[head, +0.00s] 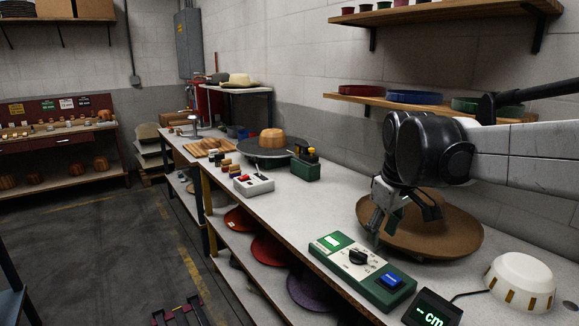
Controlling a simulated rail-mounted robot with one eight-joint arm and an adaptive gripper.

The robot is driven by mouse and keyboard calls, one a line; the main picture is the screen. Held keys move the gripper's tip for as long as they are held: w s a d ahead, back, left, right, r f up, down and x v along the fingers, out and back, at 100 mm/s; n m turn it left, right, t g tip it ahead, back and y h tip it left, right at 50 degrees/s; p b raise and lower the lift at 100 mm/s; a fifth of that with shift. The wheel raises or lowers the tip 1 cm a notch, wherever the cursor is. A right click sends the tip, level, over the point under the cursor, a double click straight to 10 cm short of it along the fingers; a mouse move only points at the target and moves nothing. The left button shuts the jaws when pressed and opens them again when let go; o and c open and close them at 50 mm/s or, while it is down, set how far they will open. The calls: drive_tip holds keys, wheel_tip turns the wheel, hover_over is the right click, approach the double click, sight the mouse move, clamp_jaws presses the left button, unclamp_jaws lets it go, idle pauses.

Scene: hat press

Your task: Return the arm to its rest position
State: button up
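My gripper (403,222) hangs from my arm, which reaches in from the right edge of the head view. Its fingers point down and are spread apart, with nothing seen between them. It is in front of a brown wide-brimmed hat (455,232) on the bench and hides part of its left side. I cannot tell whether the gripper touches the hat.
On the bench (320,218) are a green control box (361,270) with dial and blue button, a "cm" display (432,310), a white dome (520,281), a white switch box (253,184) and a wooden hat block (272,141). Shelves (425,105) hang behind.

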drive_tip(key=s+f+m+t, duration=0.2)
drive_tip(key=s+f+m, duration=0.1)
drive_tip(key=s, duration=0.7)
drive_tip(key=s+f+m+t, duration=0.2)
drive_tip(key=s+f+m, duration=0.1)
drive_tip(key=s, duration=0.7)
drive_tip(key=shift+a+f, duration=0.2)
drive_tip(key=shift+f, duration=0.6)
